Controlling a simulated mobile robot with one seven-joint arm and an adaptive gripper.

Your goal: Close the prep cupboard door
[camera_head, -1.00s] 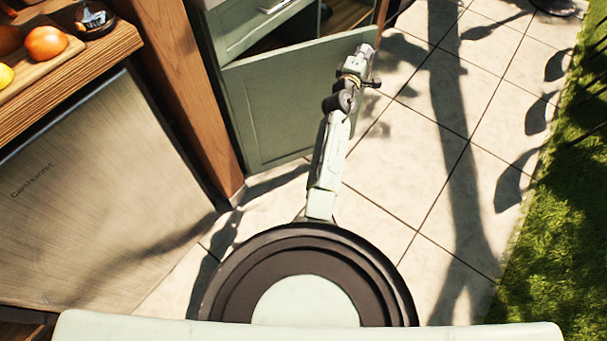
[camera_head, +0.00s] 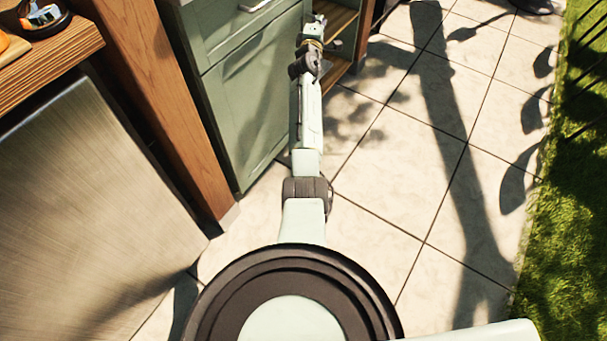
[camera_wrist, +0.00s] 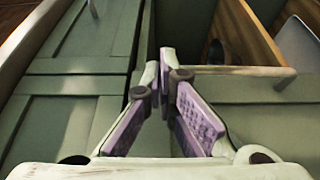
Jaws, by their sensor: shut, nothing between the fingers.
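The green prep cupboard door (camera_head: 250,105) stands below a drawer front (camera_head: 235,35) in the head view. It lies nearly in line with that drawer front. I cannot tell whether it is fully shut. In the wrist view a green panel, apparently the door (camera_wrist: 65,115), fills the lower left. A dark strip runs along its right edge. My gripper (camera_head: 318,18) is at the door's right side in the head view. In the wrist view its purple-padded fingers (camera_wrist: 166,68) are shut and empty. Whether they touch the door cannot be told.
An open wooden shelf (camera_head: 343,22) is right of the gripper. A second green panel (camera_wrist: 265,125) lies right of the fingers in the wrist view. A wooden post (camera_head: 165,90) and a metal appliance front (camera_head: 80,210) are at left. Tiled floor (camera_head: 400,190) is clear at right.

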